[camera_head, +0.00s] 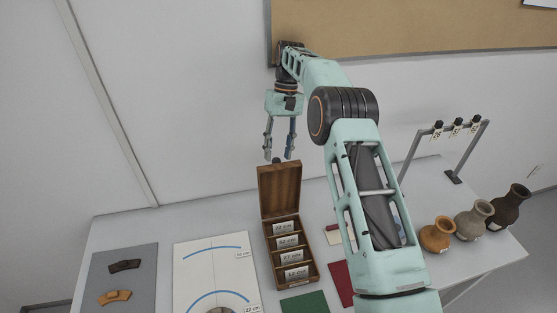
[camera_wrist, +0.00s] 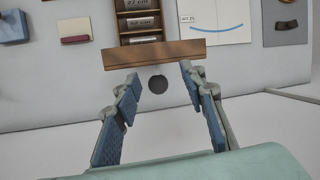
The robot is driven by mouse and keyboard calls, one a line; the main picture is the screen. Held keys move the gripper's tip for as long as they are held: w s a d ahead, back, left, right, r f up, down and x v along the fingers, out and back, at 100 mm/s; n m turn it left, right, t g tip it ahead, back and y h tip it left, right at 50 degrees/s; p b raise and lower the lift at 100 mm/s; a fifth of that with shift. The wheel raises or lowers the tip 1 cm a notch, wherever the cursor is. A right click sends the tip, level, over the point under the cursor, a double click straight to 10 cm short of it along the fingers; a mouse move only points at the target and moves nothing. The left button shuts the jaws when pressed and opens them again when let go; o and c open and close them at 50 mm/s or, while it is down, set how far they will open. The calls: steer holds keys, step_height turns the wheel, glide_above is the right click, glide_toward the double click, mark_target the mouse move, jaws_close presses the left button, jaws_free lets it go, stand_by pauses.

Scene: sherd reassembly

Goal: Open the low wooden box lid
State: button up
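The low wooden box (camera_head: 315,277) stands on the table in the head view, with several labelled compartments showing. Its lid (camera_head: 280,190) is raised, standing about upright at the back edge. In the wrist view the lid (camera_wrist: 153,54) shows nearly edge-on as a brown bar, with the box (camera_wrist: 117,22) beyond it. A dark round knob (camera_wrist: 158,84) shows beside the lid; it also shows at the lid's top edge in the head view (camera_head: 277,160). My gripper (camera_head: 279,158) is open and empty above the lid, its fingers apart on either side of the knob in the wrist view (camera_wrist: 157,84).
A grey mat with sherds (camera_head: 104,257) and a white sheet with blue arcs (camera_head: 200,264) lie left of the box. Green (camera_head: 304,304) and red (camera_head: 341,281) mats lie near it. Several vases (camera_head: 437,236) and a rack (camera_head: 452,130) stand at the right.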

step_height(320, 180, up, 5)
steer(key=shift+r, duration=0.1)
stand_by(0.5)
